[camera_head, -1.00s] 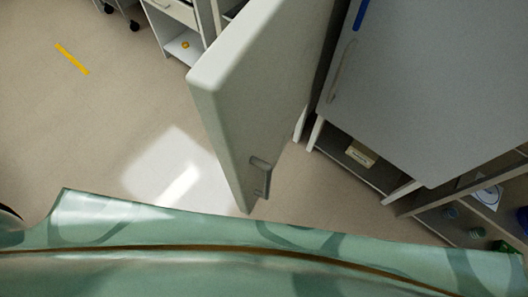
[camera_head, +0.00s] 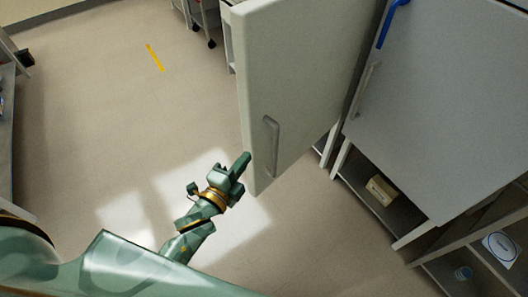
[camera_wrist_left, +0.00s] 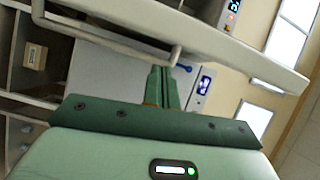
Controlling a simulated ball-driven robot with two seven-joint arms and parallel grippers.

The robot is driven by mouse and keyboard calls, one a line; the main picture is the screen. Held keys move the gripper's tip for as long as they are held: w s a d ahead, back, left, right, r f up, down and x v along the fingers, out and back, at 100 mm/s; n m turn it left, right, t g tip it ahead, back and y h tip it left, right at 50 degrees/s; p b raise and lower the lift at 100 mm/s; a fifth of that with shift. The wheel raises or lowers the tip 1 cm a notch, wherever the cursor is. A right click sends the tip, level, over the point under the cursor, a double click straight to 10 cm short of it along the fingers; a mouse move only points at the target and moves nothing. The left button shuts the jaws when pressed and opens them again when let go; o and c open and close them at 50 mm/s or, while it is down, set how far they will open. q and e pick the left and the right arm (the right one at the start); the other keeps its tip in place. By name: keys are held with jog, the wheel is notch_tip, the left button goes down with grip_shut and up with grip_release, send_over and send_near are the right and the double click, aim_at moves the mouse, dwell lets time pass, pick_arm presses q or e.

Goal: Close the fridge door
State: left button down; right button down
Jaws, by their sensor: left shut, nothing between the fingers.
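The fridge door (camera_head: 300,75) is a thick pale panel standing open in the head view, its near face carrying a vertical bar handle (camera_head: 268,150). My left gripper (camera_head: 243,162) is at the door's lower free edge, on the left of the handle. Its fingers are together and empty; I cannot tell whether they touch the door. In the left wrist view the closed fingers (camera_wrist_left: 163,84) point towards the door (camera_wrist_left: 215,42), which crosses the top as a pale slab with the handle (camera_wrist_left: 110,40). The fridge's inside is hidden. My right gripper is out of view.
A grey cabinet front (camera_head: 450,110) with a handle and a blue item (camera_head: 393,20) stands to the right of the door. Low shelves below it hold a small box (camera_head: 381,190). The floor (camera_head: 90,120) left of the door is open.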

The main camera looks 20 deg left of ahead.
aim_at(263, 134)
pick_arm(q)
jog(key=shift+m, duration=0.8)
jog(key=w, duration=0.3)
jog(key=w+d, duration=0.1)
jog(key=w, duration=0.2)
jog(key=w+d+b, duration=0.1)
jog(key=w, duration=0.2)
jog(key=shift+w+r, duration=0.1)
jog(key=shift+w, duration=0.5)
jog(key=shift+a+h, duration=0.1)
jog(key=shift+h, duration=0.3)
